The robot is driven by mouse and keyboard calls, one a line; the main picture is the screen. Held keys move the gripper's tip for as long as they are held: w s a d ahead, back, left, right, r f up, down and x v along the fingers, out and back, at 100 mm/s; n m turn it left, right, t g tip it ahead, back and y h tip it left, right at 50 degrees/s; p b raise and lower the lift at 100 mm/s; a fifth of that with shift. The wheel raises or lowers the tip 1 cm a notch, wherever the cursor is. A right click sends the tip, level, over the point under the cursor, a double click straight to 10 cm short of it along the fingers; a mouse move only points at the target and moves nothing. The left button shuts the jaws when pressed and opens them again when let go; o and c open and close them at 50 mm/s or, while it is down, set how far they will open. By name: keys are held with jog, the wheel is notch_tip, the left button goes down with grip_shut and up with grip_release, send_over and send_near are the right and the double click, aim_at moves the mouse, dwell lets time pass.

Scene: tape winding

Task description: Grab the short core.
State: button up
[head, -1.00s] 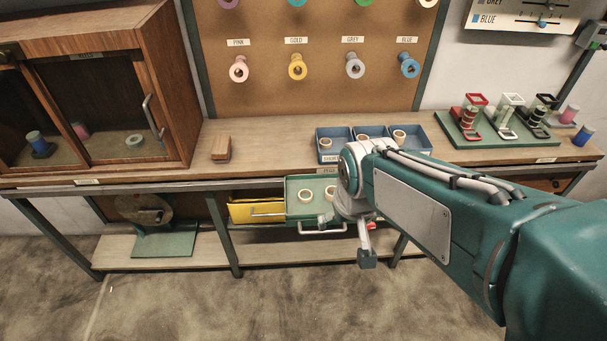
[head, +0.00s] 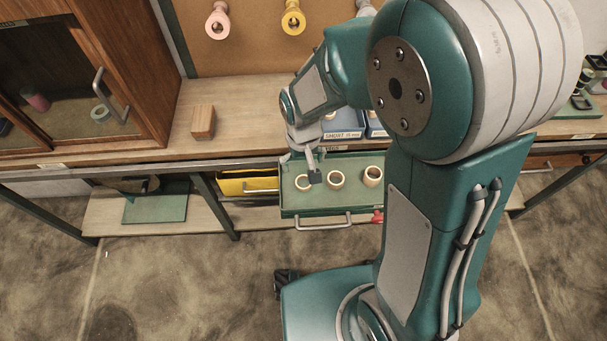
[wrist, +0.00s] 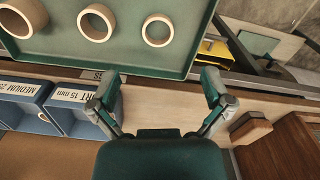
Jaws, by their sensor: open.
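Three cream ring-shaped cores lie in the open green drawer. The left core (head: 299,188) looks the lowest, so it appears to be the short core; it shows at the right of the cores in the wrist view (wrist: 158,45). The middle core (head: 336,187) looks a little taller, and the right core (head: 373,183) looks the tallest. My gripper (head: 313,177) is over the drawer's left part, with a dark fingertip partly covering the short core in the head view. In the wrist view my gripper (wrist: 160,80) is open and empty, its fingers apart from the cores.
The green drawer (head: 290,203) has raised walls and a front handle (head: 323,226). Blue trays (wrist: 72,122), one labelled SHORT 15 mm and one MEDIUM, stand on the bench behind it. A wooden block (head: 203,121) and a cabinet (head: 120,60) stand to the left.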

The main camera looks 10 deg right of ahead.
send_over(303, 184)
jog(key=f, duration=0.2)
jog(key=s+f, duration=0.1)
jog(key=f, duration=0.1)
jog(key=shift+a+f, duration=0.1)
jog(key=shift+f, duration=0.05)
jog(key=shift+w+f, duration=0.25)
jog(key=shift+f, duration=1)
jog(key=shift+w+f, duration=0.2)
jog(key=shift+f, duration=1.05)
jog(key=c, duration=0.7)
